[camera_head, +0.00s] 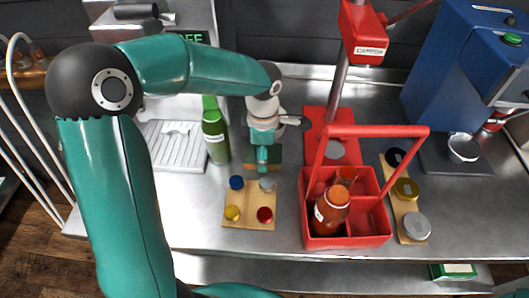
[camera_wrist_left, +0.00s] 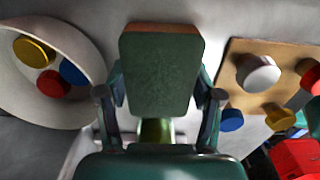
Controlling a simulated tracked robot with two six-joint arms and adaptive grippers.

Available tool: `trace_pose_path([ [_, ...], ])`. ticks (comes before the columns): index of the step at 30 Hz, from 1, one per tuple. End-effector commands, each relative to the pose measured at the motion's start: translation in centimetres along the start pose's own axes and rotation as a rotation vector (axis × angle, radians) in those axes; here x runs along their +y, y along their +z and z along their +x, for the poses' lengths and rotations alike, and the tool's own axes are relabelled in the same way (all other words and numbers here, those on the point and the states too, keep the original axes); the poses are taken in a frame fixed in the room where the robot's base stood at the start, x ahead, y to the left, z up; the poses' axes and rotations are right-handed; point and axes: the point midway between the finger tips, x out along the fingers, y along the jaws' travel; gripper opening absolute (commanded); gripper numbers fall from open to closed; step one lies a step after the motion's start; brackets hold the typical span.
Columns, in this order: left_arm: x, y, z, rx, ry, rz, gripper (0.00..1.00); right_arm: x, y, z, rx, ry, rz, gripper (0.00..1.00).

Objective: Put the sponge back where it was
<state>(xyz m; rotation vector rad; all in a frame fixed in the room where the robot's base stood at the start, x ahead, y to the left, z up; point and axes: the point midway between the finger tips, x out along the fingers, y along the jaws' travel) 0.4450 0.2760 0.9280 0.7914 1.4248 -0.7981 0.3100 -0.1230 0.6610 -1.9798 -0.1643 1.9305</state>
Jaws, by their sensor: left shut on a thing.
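The sponge, dark green with an orange-brown edge, shows in the left wrist view (camera_wrist_left: 160,72) between the two fingers of my left gripper (camera_wrist_left: 160,105). In the head view only parts of the sponge (camera_head: 275,158) show beside my left gripper (camera_head: 262,163), which points down at the counter behind the wooden cap board. My left gripper is shut on the sponge. I cannot tell whether the sponge touches the counter. My right gripper is in neither view.
The cap board (camera_head: 249,216) stands in front of the gripper. A green bottle (camera_head: 215,135) is to its left, a red carrier (camera_head: 347,238) with a brown bottle to its right. The wrist view shows a white bowl (camera_wrist_left: 88,50) with caps. Bare counter lies left of the board.

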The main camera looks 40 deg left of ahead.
Motion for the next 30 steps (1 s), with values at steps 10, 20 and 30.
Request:
trace_pose_path([
  [10,0.0,0.0,0.1,0.000,0.000,0.000,0.76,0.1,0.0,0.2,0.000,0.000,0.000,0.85],
  [20,0.0,0.0,0.0,0.000,0.000,0.000,0.76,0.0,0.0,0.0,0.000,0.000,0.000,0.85],
  [30,0.1,0.1,-4.4,-0.003,0.005,0.001,0.76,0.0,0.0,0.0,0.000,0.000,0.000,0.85],
])
